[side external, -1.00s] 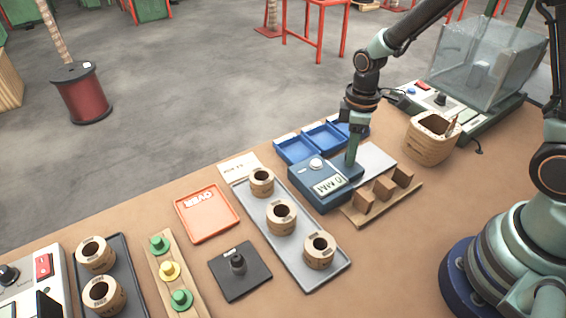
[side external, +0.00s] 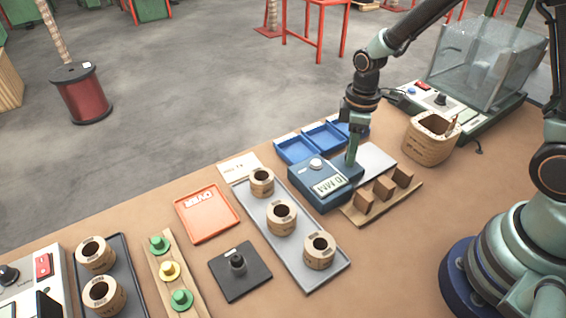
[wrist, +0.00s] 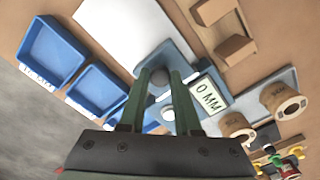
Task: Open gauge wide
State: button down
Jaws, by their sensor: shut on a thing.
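The gauge (side external: 312,192) is a blue box with a pale display, a light round button on top and a flat grey plate beyond it. In the wrist view, the gauge's display (wrist: 207,97) reads "0 MM". My gripper (side external: 351,163) points down at the far right end of the gauge. The finger contact is partly hidden in the side view.
A wooden rack (side external: 384,190) with several wooden blocks stands close to the gauge. Blue trays (side external: 296,150) lie behind it. A grey tray (side external: 328,277) with three coils lies to the left. A wooden cup (side external: 428,150) stands to the right.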

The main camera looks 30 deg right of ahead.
jog(key=d, duration=0.8)
jog(key=shift+d+r, duration=0.1)
jog(key=shift+d, duration=0.3)
jog(key=c, duration=0.6)
grip_release()
notch_tip(320, 180, up, 12)
jog(key=shift+a, duration=0.1)
